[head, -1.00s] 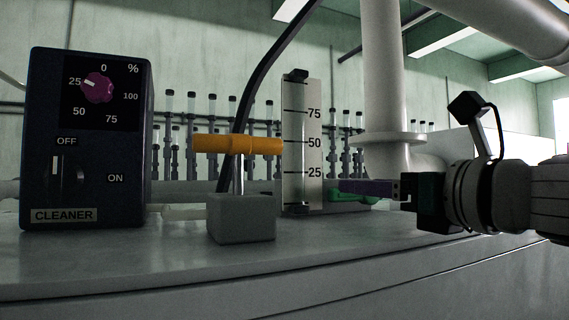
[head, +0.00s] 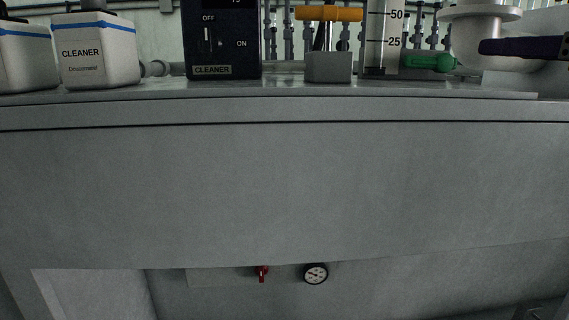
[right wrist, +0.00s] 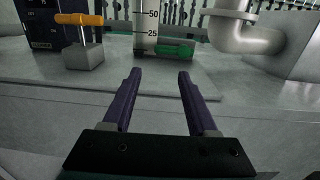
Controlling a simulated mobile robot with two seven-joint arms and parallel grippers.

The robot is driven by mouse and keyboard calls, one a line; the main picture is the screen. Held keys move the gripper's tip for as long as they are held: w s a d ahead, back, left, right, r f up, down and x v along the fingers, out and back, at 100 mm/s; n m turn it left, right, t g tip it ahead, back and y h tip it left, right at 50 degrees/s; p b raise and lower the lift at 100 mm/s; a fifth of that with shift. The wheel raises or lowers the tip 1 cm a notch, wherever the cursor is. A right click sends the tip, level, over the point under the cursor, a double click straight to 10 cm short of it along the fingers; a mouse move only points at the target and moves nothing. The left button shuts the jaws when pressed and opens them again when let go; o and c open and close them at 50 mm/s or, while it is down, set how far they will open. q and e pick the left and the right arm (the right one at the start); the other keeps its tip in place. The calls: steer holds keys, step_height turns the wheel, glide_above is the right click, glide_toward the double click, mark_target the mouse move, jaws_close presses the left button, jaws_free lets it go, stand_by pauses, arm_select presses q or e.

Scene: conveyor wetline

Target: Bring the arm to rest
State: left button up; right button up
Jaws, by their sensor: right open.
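My right gripper (right wrist: 157,100) is open in the right wrist view, with two purple fingers apart and nothing between them. It is above the grey counter, in front of the graduated gauge. In the head view only a purple finger of my right gripper (head: 520,47) shows at the right edge, in front of the white pipe. My left gripper is in neither view.
The counter (head: 280,108) carries a dark cleaner control box (head: 223,50), a yellow-handled valve (head: 329,14), a gauge (head: 376,40), a green lever (head: 428,62), a white pipe (head: 478,30) and cleaner jugs (head: 97,55).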

steer(key=s+a+f+m+g+h+p, duration=0.1)
steer(key=s+a+f+m+g+p, duration=0.2)
steer(key=f+m, duration=0.45)
steer(key=s+a+f+m+g+h+p, duration=0.1)
steer(key=s+a+f+m+g+p, duration=0.15)
steer(key=s+f+m, duration=0.6)
arm_select(q)
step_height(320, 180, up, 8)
steer(key=p, duration=0.2)
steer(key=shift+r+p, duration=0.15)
steer(key=shift+p, duration=0.2)
arm_select(e)
steer(key=s+a+f+m+g, duration=0.1)
steer(key=s+m+g, duration=0.3)
steer(key=s+m, duration=0.4)
steer(key=s+a+f+m+g, duration=0.1)
steer(key=s+f+m+g, duration=0.3)
steer(key=s+m, duration=0.5)
steer(key=shift+s+f+m+g, duration=0.35)
steer(key=shift+m+g, duration=0.2)
steer(key=shift+m, duration=0.55)
steer(key=shift+w+a, duration=0.1)
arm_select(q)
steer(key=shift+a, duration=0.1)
